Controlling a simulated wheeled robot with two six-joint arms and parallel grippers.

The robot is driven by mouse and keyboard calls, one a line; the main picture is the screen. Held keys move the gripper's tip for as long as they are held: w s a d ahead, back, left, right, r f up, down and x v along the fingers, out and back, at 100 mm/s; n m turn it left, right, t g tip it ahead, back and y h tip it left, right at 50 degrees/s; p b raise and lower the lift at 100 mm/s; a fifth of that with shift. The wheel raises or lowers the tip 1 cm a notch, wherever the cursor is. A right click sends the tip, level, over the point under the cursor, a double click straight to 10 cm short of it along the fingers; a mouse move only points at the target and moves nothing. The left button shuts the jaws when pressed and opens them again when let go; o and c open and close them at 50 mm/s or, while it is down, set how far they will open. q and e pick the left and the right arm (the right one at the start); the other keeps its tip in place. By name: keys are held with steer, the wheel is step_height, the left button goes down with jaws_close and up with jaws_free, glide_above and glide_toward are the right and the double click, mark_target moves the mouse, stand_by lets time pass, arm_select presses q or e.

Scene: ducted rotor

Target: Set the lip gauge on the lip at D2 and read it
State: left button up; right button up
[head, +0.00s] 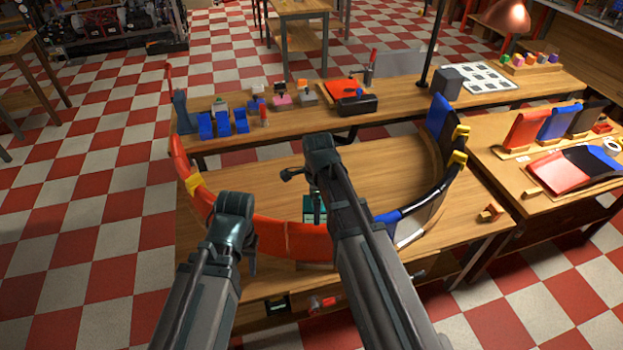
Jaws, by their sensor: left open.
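A ring-shaped duct of curved segments stands on the wooden bench (345,277). Its left and front lip is orange-red (270,238); its right side is blue and black (400,214). Yellow clamps sit on the ring at left (193,181) and right (461,131). No D2 label is legible. A teal block (313,213) shows inside the ring, partly behind my right arm; I cannot tell whether it is the lip gauge. My left gripper (249,260) is open by the front-left lip, mostly hidden by its arm. My right gripper's jaws are not clear; its arm reaches over the ring.
Behind the ring, a shelf holds blue blocks (222,124), an orange pad (340,92), a black box (357,104) and a white grid sheet (483,78). A right-hand table holds coloured panels (560,122). A dark post (433,45) rises behind. Red items (318,302) are near the front edge.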

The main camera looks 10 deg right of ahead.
steer(key=shift+w+r, duration=0.25)
steer(key=shift+r, duration=0.15)
steer(key=shift+f, duration=0.25)
step_height(320, 180, down, 9)
steer(key=b, duration=0.9)
steer(key=shift+f+b, duration=0.3)
steer(key=shift+b, duration=0.15)
stand_by(0.6)
steer(key=o, duration=1.2)
steer(key=shift+o, duration=0.2)
steer(key=shift+r, duration=0.1)
